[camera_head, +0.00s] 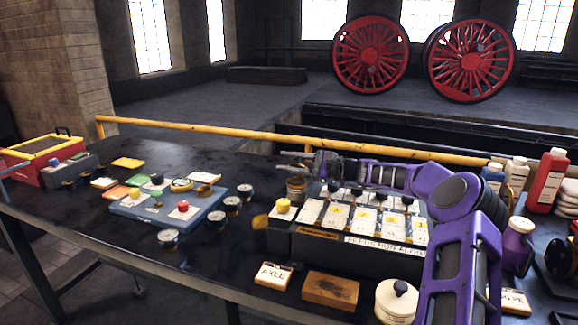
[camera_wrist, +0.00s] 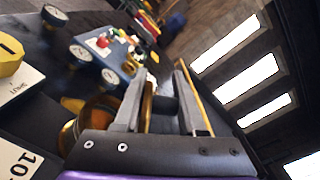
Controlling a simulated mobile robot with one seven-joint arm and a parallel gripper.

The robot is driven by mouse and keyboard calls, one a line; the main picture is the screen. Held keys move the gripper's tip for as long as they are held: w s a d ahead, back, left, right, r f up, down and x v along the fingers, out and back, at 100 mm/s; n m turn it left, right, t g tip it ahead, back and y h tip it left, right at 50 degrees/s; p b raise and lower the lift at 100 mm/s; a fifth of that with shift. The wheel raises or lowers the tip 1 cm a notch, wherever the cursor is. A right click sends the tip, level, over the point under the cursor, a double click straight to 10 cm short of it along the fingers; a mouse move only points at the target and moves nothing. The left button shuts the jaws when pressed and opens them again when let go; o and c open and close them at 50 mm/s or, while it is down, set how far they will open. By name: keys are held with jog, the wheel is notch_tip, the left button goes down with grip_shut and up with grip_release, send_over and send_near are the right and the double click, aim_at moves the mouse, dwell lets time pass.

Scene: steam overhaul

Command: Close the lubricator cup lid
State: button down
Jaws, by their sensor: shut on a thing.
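The lubricator cup (camera_head: 296,188) is a small brass cup behind the left end of the grey labelled box. It also shows in the wrist view (camera_wrist: 88,128), at the lower left beside my fingers. My gripper (camera_head: 284,160) is just above the cup, with its fingers pointing left. In the wrist view my gripper (camera_wrist: 160,75) has the brass lid (camera_wrist: 148,97) between its fingers, seen nearly edge-on and close against the left finger. The lid looks raised, apart from the cup's mouth. The hinge and most of the lid are hidden.
The grey labelled box (camera_head: 350,252) with several cards and knobs stands right under my forearm. A blue-grey tray (camera_head: 150,213) with knobs and several round gauges lie left. A yellow rail (camera_head: 230,131) runs behind the bench. Bottles (camera_head: 546,180) crowd the right.

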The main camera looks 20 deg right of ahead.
jog(key=n, duration=0.1)
jog(key=n+b, duration=0.1)
jog(key=s+n+b, duration=0.1)
jog(key=shift+a+f, duration=0.3)
jog(key=shift+f, duration=0.1)
jog(key=shift+s+a+f+n+b, duration=0.1)
jog(key=shift+s+f+n+b, duration=0.1)
jog(key=shift+n, duration=0.45)
jog(key=shift+s+a+f+n+b, duration=0.1)
jog(key=shift+n+b, duration=0.1)
jog(key=shift+n, duration=0.45)
dwell(0.6)
dwell(0.3)
jog(key=c, duration=0.6)
grip_release()
jog(key=shift+c, duration=0.2)
